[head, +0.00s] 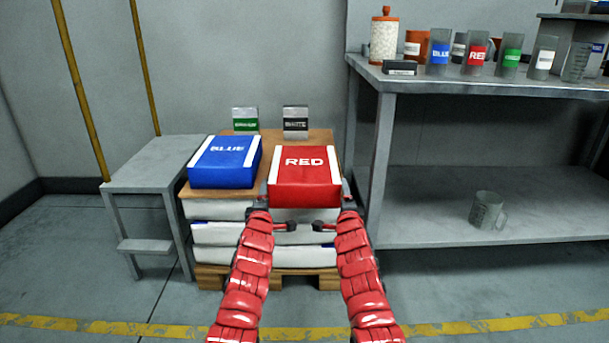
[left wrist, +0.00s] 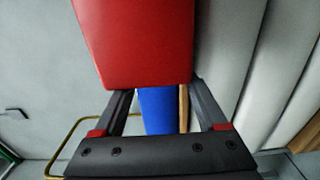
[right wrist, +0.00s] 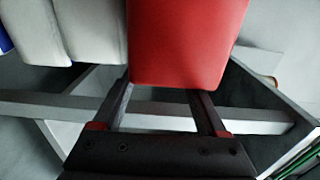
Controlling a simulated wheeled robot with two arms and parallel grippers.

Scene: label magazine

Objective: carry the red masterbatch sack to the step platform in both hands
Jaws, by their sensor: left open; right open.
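The red sack (head: 305,188), marked RED with white side strips, lies flat on the right of the wooden-topped stack. My left gripper (head: 264,197) is at the sack's left end and my right gripper (head: 346,193) at its right end. Both are open. In the left wrist view the sack's red end (left wrist: 140,45) covers the tips of the parted fingers. The right wrist view shows the same with the other end (right wrist: 185,45). I cannot tell whether the fingers touch it. The grey step platform (head: 152,165) stands left of the stack, its top bare.
A blue sack (head: 225,170) lies beside the red one, nearer the platform. White sacks (head: 215,234) are stacked below on a pallet. Two small label signs (head: 295,120) stand behind. A grey bench (head: 470,85) with several labelled cups is at the right.

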